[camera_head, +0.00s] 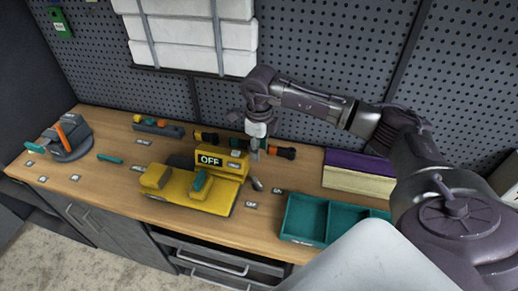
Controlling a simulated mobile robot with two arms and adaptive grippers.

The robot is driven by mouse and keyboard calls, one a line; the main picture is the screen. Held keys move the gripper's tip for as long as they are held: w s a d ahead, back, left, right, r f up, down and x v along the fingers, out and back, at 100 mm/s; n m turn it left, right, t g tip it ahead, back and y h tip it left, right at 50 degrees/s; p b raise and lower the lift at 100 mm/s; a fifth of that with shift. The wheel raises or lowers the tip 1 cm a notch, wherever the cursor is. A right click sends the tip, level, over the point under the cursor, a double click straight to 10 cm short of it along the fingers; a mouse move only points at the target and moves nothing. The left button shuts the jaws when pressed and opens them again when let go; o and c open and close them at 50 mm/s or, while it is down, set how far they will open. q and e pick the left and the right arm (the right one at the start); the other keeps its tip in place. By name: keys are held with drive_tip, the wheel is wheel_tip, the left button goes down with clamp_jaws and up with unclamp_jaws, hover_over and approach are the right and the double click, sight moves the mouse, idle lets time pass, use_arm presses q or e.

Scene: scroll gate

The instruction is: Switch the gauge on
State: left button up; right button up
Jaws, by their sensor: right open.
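The yellow gauge (212,192) sits on the wooden workbench in the middle of the head view. Its small display (210,160) reads OFF. My right arm reaches in from the right, and my right gripper (255,152) points down just behind and to the right of the display. The gripper is open; its fingers are small here, and I cannot tell whether they touch the gauge. My left gripper is not in view.
A teal divided tray (305,219) stands right of the gauge, with purple and cream blocks (355,170) behind it. Dark tools (206,138) lie behind the gauge. A grey device (70,138) stands at the far left. A pegboard wall (300,60) closes off the back.

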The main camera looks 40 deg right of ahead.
wheel_tip(320, 180, up, 12)
idle(1.1)
